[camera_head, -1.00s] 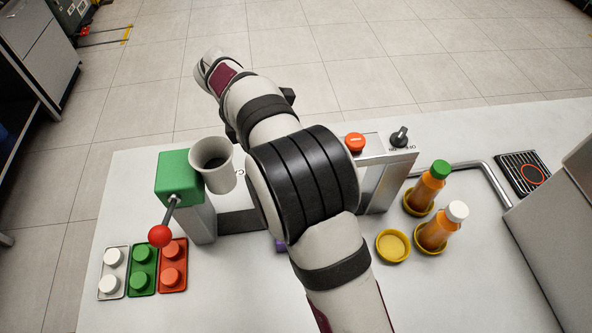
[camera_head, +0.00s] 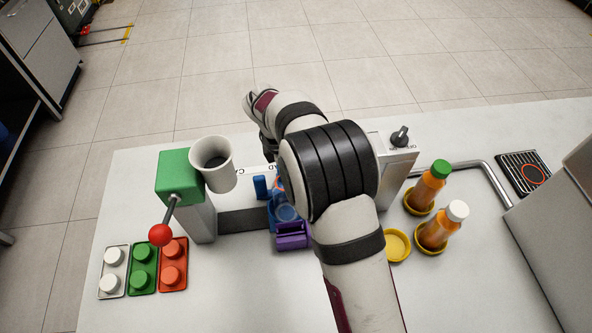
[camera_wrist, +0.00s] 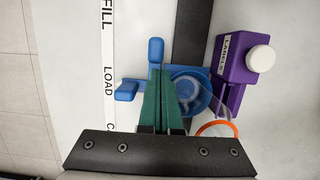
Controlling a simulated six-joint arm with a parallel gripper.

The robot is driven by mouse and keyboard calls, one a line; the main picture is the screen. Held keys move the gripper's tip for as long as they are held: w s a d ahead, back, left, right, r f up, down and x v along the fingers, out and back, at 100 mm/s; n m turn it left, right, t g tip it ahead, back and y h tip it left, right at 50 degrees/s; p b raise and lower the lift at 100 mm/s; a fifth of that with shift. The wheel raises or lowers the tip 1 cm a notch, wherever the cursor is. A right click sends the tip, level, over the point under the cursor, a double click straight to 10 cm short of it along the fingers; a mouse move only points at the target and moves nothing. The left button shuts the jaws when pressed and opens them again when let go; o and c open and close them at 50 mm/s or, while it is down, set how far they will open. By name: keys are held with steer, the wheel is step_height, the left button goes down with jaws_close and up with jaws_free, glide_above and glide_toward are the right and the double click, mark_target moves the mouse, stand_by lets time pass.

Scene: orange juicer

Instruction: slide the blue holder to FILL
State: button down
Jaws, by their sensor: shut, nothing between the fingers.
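The blue holder (camera_wrist: 201,76) has a round ring, an upright tab (camera_wrist: 155,50) and a side tab beside the LOAD label (camera_wrist: 108,82). It also shows in the head view (camera_head: 262,187), partly covered by my arm. A clear container (camera_wrist: 186,88) with an orange ring (camera_wrist: 218,127) sits in or over the holder's ring. The FILL label (camera_wrist: 107,14) is at the top of the white strip. My gripper (camera_wrist: 160,74) has green fingers, shut and empty, over the holder between its tabs and ring. Contact is unclear. In the head view the fingers are hidden.
A purple labelled block (camera_wrist: 236,75) with a white knob stands beside the holder. A green press with a red-ball lever (camera_head: 160,235) and a cup (camera_head: 213,165) are left. Juice bottles (camera_head: 426,187) stand right. A dark track (camera_head: 242,220) runs below the labels.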

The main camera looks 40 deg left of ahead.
steer(key=w+d, duration=0.3)
stand_by(0.4)
steer(key=s+a, duration=0.2)
steer(key=shift+s+a, duration=0.3)
steer(key=shift+a, duration=0.05)
steer(key=c, duration=1.5)
jaws_free()
steer(key=v, duration=1.9)
steer(key=shift+s+a+r, duration=0.1)
steer(key=shift+r, duration=0.2)
steer(key=shift+c, duration=0.2)
steer(key=o, duration=0.8)
steer(key=f, duration=0.3)
steer(key=f+g+y, duration=0.1)
steer(key=f, duration=0.2)
steer(key=f+g+y, duration=0.1)
steer(key=f, duration=0.2)
steer(key=shift+w+f, duration=0.15)
steer(key=shift+w, duration=0.25)
step_height(320, 180, down, 15)
steer(key=shift+r, duration=0.15)
